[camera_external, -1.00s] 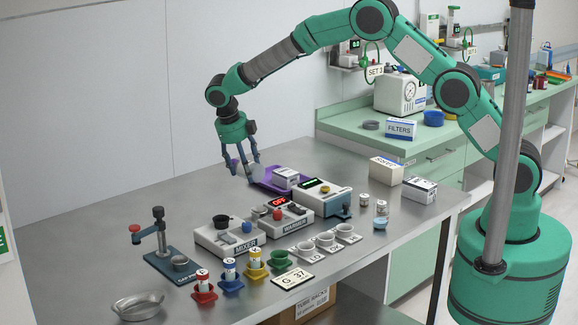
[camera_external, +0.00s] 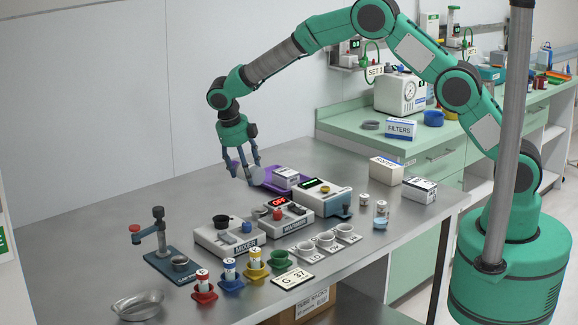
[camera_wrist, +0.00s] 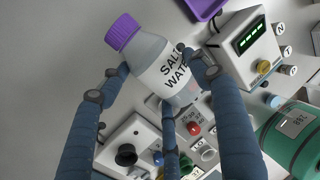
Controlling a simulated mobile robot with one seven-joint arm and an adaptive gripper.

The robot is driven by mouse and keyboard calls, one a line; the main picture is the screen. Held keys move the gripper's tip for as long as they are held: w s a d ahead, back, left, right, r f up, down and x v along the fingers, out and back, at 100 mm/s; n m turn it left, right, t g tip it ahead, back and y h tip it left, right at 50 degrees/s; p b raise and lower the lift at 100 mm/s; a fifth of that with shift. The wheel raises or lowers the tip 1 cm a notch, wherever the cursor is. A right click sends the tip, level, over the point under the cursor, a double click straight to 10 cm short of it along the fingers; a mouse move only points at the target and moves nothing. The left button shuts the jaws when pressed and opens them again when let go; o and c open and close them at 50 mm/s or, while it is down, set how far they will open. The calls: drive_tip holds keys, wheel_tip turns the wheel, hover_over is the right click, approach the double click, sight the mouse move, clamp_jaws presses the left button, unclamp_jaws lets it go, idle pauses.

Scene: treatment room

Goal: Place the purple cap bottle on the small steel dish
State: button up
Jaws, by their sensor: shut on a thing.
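The purple cap bottle (camera_wrist: 160,62) is between the fingers of my gripper (camera_wrist: 148,78) in the wrist view. It is clear, with a white label reading partly "SAL… WATER", and lies slanted in that picture. My gripper (camera_external: 243,172) is shut on it at the back of the steel table, beside the purple tray (camera_external: 272,187). The bottle's pale body (camera_external: 257,175) shows small there; its cap is hard to make out. I cannot tell whether the bottle touches the table. A small oval steel dish (camera_external: 138,306) stands at the front left corner, well away from my gripper.
The mixer (camera_external: 228,238), the warmer (camera_external: 285,217) and a panel with a green display (camera_external: 318,196) stand mid-table. A cap press (camera_external: 165,245) and coloured tube holders (camera_external: 231,280) stand nearer the dish. The table's left back is bare.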

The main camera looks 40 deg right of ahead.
drive_tip(key=s+a+m+t+p, duration=0.15)
drive_tip(key=s+a+t, duration=0.3)
drive_tip(key=a, duration=0.45)
drive_tip(key=s+a+t+p, duration=0.2)
drive_tip(key=s+a+t, duration=0.2)
drive_tip(key=s+a, duration=0.3)
drive_tip(key=s+a+m+t+p, duration=0.1)
drive_tip(key=s+a+t, duration=0.35)
drive_tip(key=a, duration=0.55)
drive_tip(key=s+a+n+t+y+p, duration=0.2)
drive_tip(key=s+a+n+y, duration=0.4)
drive_tip(key=s+a, duration=1.3)
drive_tip(key=s+t+y, duration=0.1)
drive_tip(key=s+y, duration=0.1)
drive_tip(key=y, duration=0.2)
drive_tip(key=shift+s+a+p, duration=0.35)
drive_tip(key=shift+s+a, duration=0.05)
drive_tip(key=shift+a, duration=0.1)
drive_tip(key=b, duration=0.1)
hover_over(135, 318)
drive_tip(key=shift+w+f, duration=0.2)
drive_tip(key=shift+f, duration=0.6)
drive_tip(key=shift+f, duration=0.1)
drive_tip(key=shift+f+b, duration=0.35)
drive_tip(key=shift+f, duration=1.3)
